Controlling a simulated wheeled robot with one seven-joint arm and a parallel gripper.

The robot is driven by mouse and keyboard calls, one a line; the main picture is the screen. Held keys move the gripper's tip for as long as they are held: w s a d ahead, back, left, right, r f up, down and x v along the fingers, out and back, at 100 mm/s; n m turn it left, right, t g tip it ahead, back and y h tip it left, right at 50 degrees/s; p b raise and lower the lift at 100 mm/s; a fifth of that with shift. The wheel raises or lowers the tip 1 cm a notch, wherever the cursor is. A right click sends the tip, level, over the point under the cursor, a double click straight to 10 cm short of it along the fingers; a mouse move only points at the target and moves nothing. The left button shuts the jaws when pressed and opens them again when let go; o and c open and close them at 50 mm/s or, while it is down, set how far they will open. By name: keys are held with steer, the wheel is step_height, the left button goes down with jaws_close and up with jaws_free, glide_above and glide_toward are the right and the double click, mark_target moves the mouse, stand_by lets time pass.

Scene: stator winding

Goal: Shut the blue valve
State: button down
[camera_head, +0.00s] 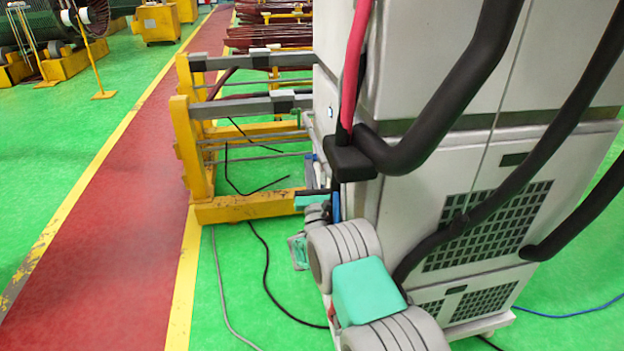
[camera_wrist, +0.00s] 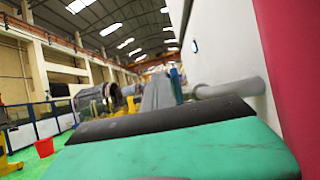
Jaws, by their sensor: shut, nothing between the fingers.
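A narrow blue part (camera_head: 336,206), which looks like the blue valve's handle, stands upright at the left side of the pale grey machine. It is small and partly hidden behind my arm. In the wrist view a blue-green upright piece (camera_wrist: 177,83) shows by the end of a grey pipe (camera_wrist: 232,88). I cannot tell for sure that it is the same part. My gripper (camera_head: 316,194) is shut and empty, close to the left of the blue part. I cannot tell whether they touch. A grey piece (camera_wrist: 158,92) ahead in the wrist view may be its fingers.
The grey machine (camera_head: 455,180) fills the right side, with thick black hoses (camera_head: 450,90) and a pink hose (camera_head: 356,60). A yellow and grey frame (camera_head: 245,212) stands left of it. Cables (camera_head: 268,270) lie on the green floor. The red walkway (camera_head: 110,230) is clear.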

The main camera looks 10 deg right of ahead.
mark_target(309, 156)
steer(key=r+p, duration=0.1)
steer(key=w+r+p, duration=0.1)
steer(key=p, duration=0.1)
steer(key=r+p, duration=0.1)
steer(key=p, duration=0.1)
steer(key=shift+w+d+r, duration=0.15)
steer(key=shift+w+r, duration=0.1)
steer(key=shift+r, duration=0.1)
steer(key=p+x, duration=0.1)
steer(key=p, duration=0.2)
steer(key=shift+w+r, duration=0.2)
steer(key=shift+w, duration=0.15)
stand_by(0.5)
steer(key=s+r+b, duration=0.1)
steer(key=s+b, duration=0.9)
steer(key=s, duration=0.3)
steer(key=shift+r+b, duration=0.15)
steer(key=shift+b, duration=0.15)
